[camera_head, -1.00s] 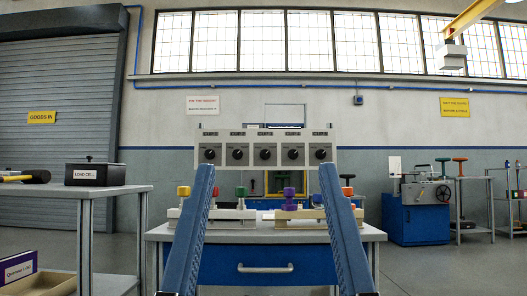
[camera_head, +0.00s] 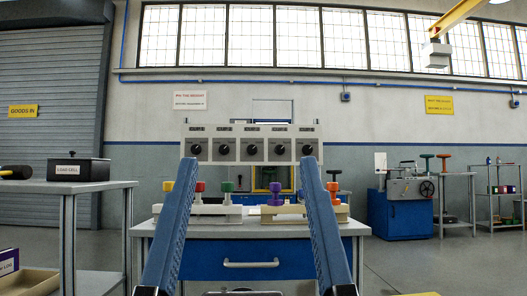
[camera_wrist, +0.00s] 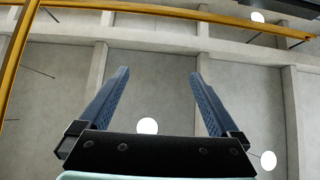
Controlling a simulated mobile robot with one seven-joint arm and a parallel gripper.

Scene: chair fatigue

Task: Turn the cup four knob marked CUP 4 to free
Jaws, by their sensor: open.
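A pale grey panel (camera_head: 252,130) stands at the back of the workbench in the head view. It carries a row of five dark round knobs, each under a small label too small to read. The fourth knob from the left (camera_head: 279,149) is probably CUP 4; its pointer setting cannot be made out. My gripper (camera_head: 248,162) has two long blue fingers, spread wide apart and empty. In the picture their tips overlap the panel's lower corners; the gap to the panel is unclear. The wrist view shows the open fingers (camera_wrist: 156,70) against the ceiling, with no knob visible.
The workbench (camera_head: 250,230) holds pale blocks with coloured knobs, including a purple one (camera_head: 277,190), below the panel. A side table (camera_head: 95,186) with a black load-cell box (camera_head: 79,169) stands left. A blue machine cabinet (camera_head: 400,215) stands right. Floor between is open.

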